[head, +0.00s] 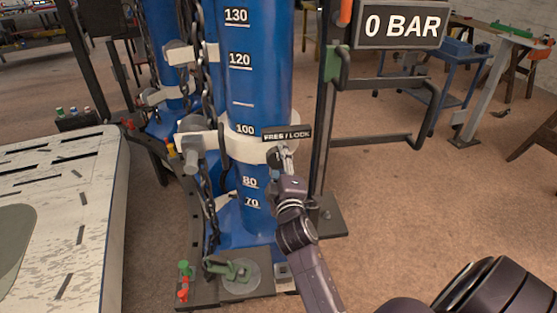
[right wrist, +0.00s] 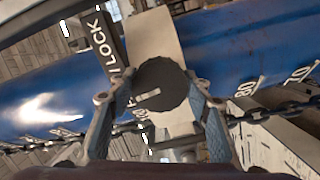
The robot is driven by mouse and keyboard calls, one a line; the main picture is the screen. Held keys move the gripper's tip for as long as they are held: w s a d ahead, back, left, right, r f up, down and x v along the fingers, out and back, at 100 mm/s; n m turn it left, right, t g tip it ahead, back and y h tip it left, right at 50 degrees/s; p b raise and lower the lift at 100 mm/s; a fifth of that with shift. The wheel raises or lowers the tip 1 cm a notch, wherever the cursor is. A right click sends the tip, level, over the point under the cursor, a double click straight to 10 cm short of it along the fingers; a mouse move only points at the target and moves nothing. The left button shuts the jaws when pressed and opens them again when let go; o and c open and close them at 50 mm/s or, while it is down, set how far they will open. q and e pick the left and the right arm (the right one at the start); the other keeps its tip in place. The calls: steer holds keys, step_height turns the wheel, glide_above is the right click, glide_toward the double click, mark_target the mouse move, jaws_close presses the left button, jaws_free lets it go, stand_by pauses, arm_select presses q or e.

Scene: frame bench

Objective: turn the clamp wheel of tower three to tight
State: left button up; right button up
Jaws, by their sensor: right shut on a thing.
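A blue tower (head: 265,75) with a white number scale stands in the middle of the head view; its number is not shown. A pale clamp band (head: 247,143) circles it near the 100 mark, below a black FREE / LOCK sign (head: 286,134). In the right wrist view the dark round clamp wheel (right wrist: 160,85) with a light pointer mark sits in front of the pale band (right wrist: 152,38). My right gripper (head: 284,157) is shut on the wheel, one finger on each side. In the head view the gripper mostly hides the wheel. My left gripper is out of view.
A second blue tower (head: 165,60) and hanging chains (head: 203,110) are at the left. A dark post (head: 322,120) with a bar handle (head: 425,120) stands at the right, under the 0 BAR display (head: 401,25). A pale slotted table (head: 75,200) fills the left.

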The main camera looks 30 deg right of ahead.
steer(key=shift+m, duration=0.6)
steer(key=o, duration=1.2)
steer(key=shift+c, duration=0.2)
